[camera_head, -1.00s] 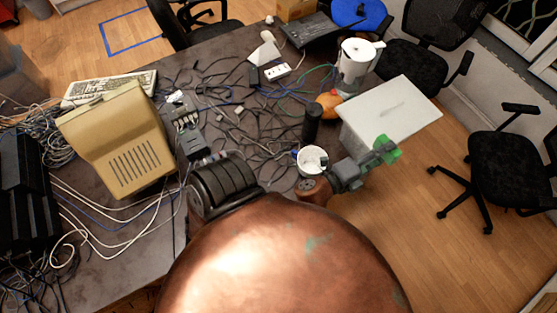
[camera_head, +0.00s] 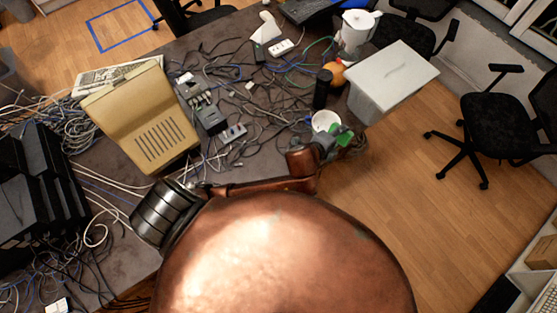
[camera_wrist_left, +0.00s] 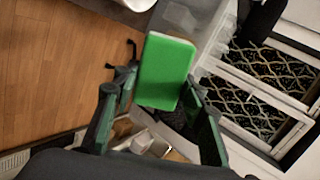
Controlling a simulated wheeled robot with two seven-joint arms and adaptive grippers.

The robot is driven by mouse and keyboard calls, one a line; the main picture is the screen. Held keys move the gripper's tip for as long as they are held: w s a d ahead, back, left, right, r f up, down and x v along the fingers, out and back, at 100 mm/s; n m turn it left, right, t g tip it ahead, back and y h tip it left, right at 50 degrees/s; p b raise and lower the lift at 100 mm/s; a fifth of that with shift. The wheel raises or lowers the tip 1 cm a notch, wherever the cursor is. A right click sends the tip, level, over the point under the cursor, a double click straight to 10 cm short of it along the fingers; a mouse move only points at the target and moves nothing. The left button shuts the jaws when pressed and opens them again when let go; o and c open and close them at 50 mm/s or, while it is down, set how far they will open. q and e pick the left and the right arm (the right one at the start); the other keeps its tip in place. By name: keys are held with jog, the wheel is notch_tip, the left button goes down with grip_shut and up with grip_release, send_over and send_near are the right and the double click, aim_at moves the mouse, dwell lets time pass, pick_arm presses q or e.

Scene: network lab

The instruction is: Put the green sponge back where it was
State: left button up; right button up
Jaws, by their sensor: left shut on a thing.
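The green sponge (camera_head: 342,131) is a bright green block. My left gripper (camera_head: 337,142) is shut on it, beside the white cup (camera_head: 325,121) at the table's right edge. In the left wrist view the green sponge (camera_wrist_left: 165,68) sits between the two dark fingers of my left gripper (camera_wrist_left: 150,90), its broad face towards the camera. Part of the sponge is hidden by the gripper in the head view. My right gripper is not in view.
A white box (camera_head: 397,74) stands beyond the gripper, to the upper right. A black cylinder (camera_head: 322,88), an orange round thing (camera_head: 335,72) and a white jug (camera_head: 357,30) stand near the cup. Cables cover much of the table. Open wooden floor (camera_head: 390,190) lies right of it.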

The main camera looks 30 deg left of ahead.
pick_arm(q)
jog(key=s+d+f+m+g+p, duration=0.1)
jog(key=d+f+g, duration=0.2)
jog(key=f+g, duration=0.3)
jog(key=m+g+y+p, duration=0.2)
jog(key=g+p, duration=0.1)
jog(key=g, duration=0.2)
send_over(281, 163)
jog(key=d, duration=0.1)
jog(key=f, duration=1)
jog(key=shift+w+f, duration=0.25)
jog(key=shift+f, duration=0.1)
jog(key=shift+s+a+f, duration=0.1)
jog(key=shift+a+f, duration=0.2)
jog(key=shift+f, duration=0.05)
jog(key=f, duration=0.3)
jog(key=shift+a+f, duration=0.25)
jog(key=shift+f, duration=0.05)
jog(key=o, duration=1)
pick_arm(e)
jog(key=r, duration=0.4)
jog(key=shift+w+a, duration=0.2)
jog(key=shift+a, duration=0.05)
